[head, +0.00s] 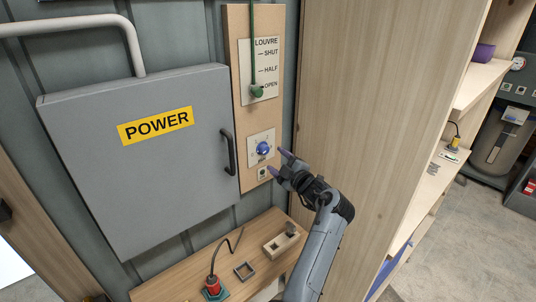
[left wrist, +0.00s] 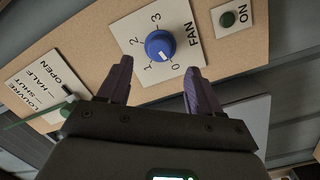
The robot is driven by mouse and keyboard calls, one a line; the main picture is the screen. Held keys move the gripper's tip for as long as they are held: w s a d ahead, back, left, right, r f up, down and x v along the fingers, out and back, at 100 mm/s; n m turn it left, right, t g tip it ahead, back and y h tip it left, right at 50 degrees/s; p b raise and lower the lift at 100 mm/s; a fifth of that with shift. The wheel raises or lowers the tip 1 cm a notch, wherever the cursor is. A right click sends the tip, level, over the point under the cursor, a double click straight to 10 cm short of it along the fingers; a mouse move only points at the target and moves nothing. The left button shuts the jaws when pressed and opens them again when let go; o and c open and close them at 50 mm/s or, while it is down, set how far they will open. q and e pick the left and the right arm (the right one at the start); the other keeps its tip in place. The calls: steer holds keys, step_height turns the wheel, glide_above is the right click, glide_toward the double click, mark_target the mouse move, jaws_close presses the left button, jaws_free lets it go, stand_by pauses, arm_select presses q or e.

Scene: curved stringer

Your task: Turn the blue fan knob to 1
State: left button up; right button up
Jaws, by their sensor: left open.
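The blue fan knob (head: 263,149) sits on a white plate on the wooden panel, right of the grey POWER box. In the left wrist view the knob (left wrist: 160,45) has 0, 1, 2 and 3 around it, and its white mark points roughly toward 0. My left gripper (head: 278,161) is open and empty, just right of the knob in the head view. In the left wrist view its two purple fingers (left wrist: 158,80) stand apart, short of the knob, with the knob between their lines. My right gripper is not in view.
A green ON button (left wrist: 228,19) is beside the fan plate. The louvre handle (head: 256,91) hangs above it on a green cord. The POWER box (head: 165,175) has a black handle (head: 228,152). A wooden cabinet side (head: 370,90) stands close right; a shelf with items is below.

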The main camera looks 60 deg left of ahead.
mark_target(266, 150)
arm_select(q)
steer(key=a, duration=0.6)
steer(key=shift+a, duration=0.3)
steer(key=c, duration=1.1)
steer(key=shift+o, duration=0.2)
steer(key=shift+r+m+p, duration=0.15)
steer(key=shift+m+p, duration=0.65)
steer(key=shift+p, duration=0.05)
steer(key=shift+r+m+p, duration=0.15)
steer(key=shift+m+p, duration=0.65)
steer(key=shift+p, duration=0.05)
steer(key=m+p, duration=0.2)
steer(key=m, duration=0.1)
steer(key=shift+h+p, duration=0.4)
steer(key=m+p, duration=0.1)
steer(key=m, duration=0.2)
steer(key=shift+m+g+p, duration=0.3)
steer(key=shift+g+p, duration=0.1)
steer(key=shift+f+m+g+h+p, duration=0.1)
steer(key=shift+m+g+h+p, duration=0.3)
steer(key=shift+m, duration=1.1)
